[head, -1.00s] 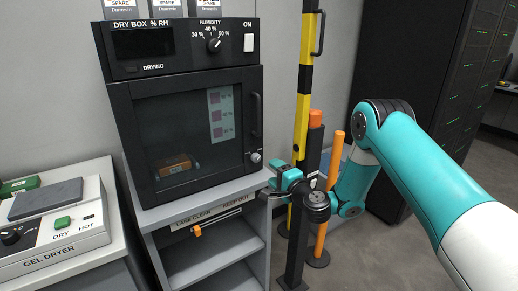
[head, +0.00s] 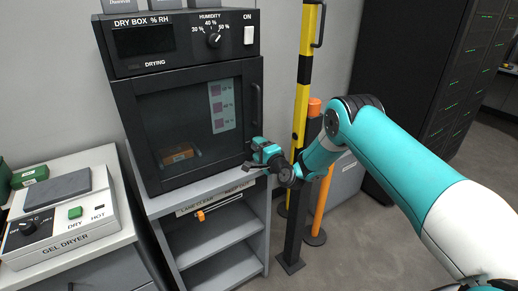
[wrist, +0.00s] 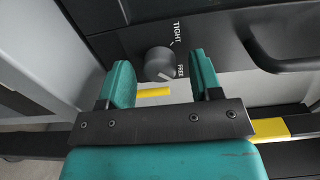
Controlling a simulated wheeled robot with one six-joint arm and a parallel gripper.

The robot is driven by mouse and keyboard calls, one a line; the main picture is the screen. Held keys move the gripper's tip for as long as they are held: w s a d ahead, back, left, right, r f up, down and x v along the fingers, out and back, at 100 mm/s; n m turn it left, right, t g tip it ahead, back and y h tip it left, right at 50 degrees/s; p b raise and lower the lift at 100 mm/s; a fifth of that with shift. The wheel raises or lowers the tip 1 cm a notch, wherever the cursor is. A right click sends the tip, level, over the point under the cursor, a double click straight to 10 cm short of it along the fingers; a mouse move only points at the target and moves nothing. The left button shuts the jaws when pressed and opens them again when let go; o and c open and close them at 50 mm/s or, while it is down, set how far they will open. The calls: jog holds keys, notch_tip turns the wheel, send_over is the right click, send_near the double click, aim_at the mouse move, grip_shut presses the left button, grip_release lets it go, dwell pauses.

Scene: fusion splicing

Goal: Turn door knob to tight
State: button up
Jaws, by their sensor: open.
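The door knob (wrist: 158,62) is a small round grey knob on the dark dry box door (wrist: 118,42), with TIGHT printed above right of it and FREE below right. A pale mark on its lower right edge appears to point towards FREE. My gripper (wrist: 161,72) is open, its two teal fingers on either side of the knob in the wrist view; I cannot tell whether they touch it. In the head view my gripper (head: 256,158) is at the lower right corner of the dry box (head: 185,125) and hides the knob.
A black door handle (head: 257,105) stands out above the knob. A gel dryer (head: 65,215) is at left.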

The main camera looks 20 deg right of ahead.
jog(key=shift+c, duration=0.4)
jog(key=c, duration=0.9)
jog(key=shift+o, duration=0.2)
